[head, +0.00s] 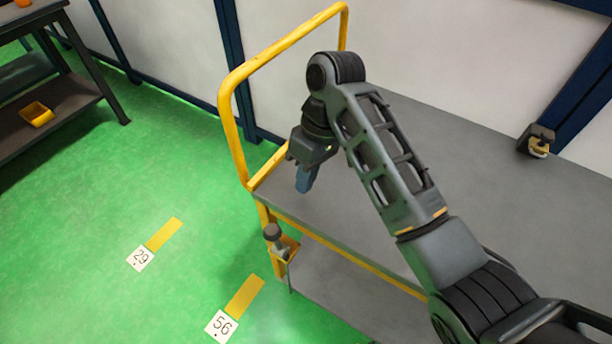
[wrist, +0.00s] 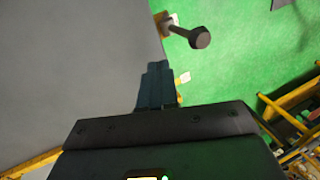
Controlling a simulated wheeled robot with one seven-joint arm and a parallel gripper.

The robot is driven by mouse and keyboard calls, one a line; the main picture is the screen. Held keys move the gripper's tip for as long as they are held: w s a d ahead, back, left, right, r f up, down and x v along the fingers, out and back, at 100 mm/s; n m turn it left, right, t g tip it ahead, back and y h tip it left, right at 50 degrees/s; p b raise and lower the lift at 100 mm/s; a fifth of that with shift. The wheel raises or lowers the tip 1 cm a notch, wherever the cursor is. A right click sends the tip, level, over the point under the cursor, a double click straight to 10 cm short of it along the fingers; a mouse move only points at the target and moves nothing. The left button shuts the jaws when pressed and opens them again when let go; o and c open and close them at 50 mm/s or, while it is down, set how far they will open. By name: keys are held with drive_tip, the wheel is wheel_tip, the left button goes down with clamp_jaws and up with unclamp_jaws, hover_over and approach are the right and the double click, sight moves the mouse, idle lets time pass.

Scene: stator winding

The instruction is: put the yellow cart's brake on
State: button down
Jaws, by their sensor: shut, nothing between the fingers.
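The yellow cart (head: 232,130) has a tall yellow push handle and a grey top deck, with a lower shelf beneath. A brake lever with a dark round knob (head: 272,231) stands on a yellow bracket at the cart's near left corner. In the wrist view the knob (wrist: 200,38) on its grey rod sticks out past the deck edge over the green floor. My gripper (head: 306,180) is shut and empty, its blue fingers pointing down over the deck near the handle. In the wrist view the fingers (wrist: 157,85) are together, below and left of the knob, not touching it.
The grey deck (head: 450,150) is mostly bare, with a small dark and brass fixture (head: 537,141) near its far right. A dark workbench (head: 60,105) with a yellow bin (head: 37,113) stands at left. The green floor (head: 90,220) between is open, with numbered markers.

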drive_tip(key=b+x, duration=0.1)
drive_tip(key=x, duration=0.4)
drive_tip(key=shift+s+a+f, duration=0.3)
drive_tip(key=shift+s+a+f+p, duration=0.15)
drive_tip(key=shift+s+a+p, duration=0.15)
drive_tip(key=shift+s+a, duration=0.5)
drive_tip(key=shift+s+a+f, duration=0.15)
drive_tip(key=shift+s+a, duration=0.15)
drive_tip(key=shift+a, duration=0.2)
